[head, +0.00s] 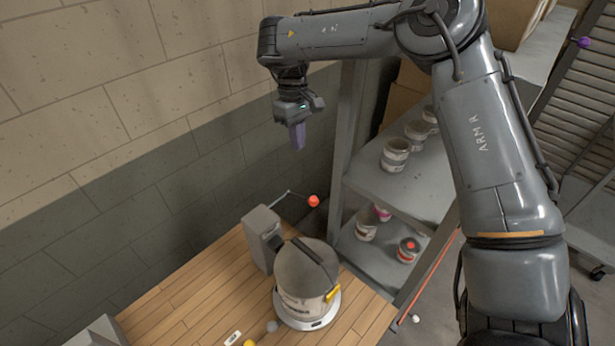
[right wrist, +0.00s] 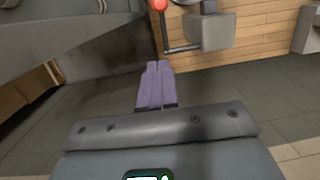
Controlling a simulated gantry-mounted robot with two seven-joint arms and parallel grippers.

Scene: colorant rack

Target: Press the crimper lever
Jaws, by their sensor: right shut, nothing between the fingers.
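The crimper (head: 262,238) is a grey upright box on the wooden bench, beside a lidded bucket (head: 304,288). Its lever is a thin bent rod ending in a red-orange ball knob (head: 314,201), sticking out past the back of the bench. In the right wrist view the red knob (right wrist: 160,5) and grey box (right wrist: 212,30) show at the top, beyond the fingertips. My right gripper (head: 298,137) points down with its purple fingers shut and empty. It is apart from the lever, above the knob in the head view. My left gripper is not in view.
A metal shelf (head: 410,185) with several cans stands right of the bench, near my right arm. A brick wall (head: 90,120) is behind. Small items lie at the bench's (head: 185,295) front edge. Another grey box (head: 98,332) is at lower left.

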